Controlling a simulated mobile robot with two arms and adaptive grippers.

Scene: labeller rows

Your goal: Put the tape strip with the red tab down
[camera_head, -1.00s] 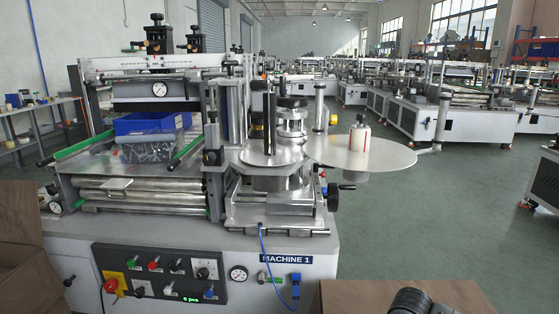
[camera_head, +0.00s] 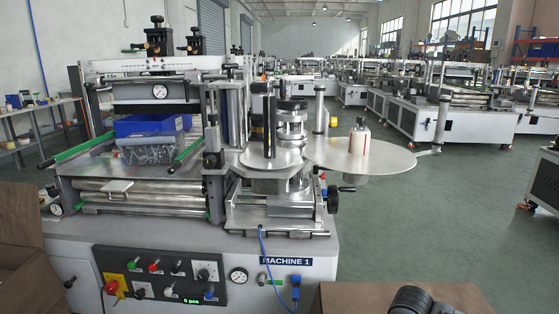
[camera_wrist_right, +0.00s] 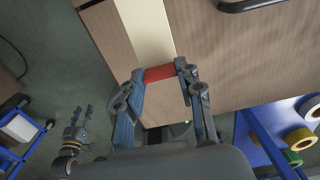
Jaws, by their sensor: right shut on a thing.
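In the right wrist view, the tape strip (camera_wrist_right: 146,28) is a cream band running up over a brown cardboard surface, with a red tab (camera_wrist_right: 162,74) at its near end. My right gripper (camera_wrist_right: 160,70) has its two fingers at either side of the red tab and is shut on it. Whether the strip's far part lies flat or hangs cannot be told. My left gripper (camera_wrist_right: 81,115) shows small at the lower left of that view, its fingers apart and empty. In the head view neither gripper's fingers nor the strip can be seen.
In the head view, a labelling machine (camera_head: 185,245) fills the left and middle, with a blue bin (camera_head: 150,125) on it. A brown carton (camera_head: 345,298) is at the bottom right, another (camera_head: 22,240) at the left. A blue rack with tape rolls (camera_wrist_right: 300,138) is right in the wrist view.

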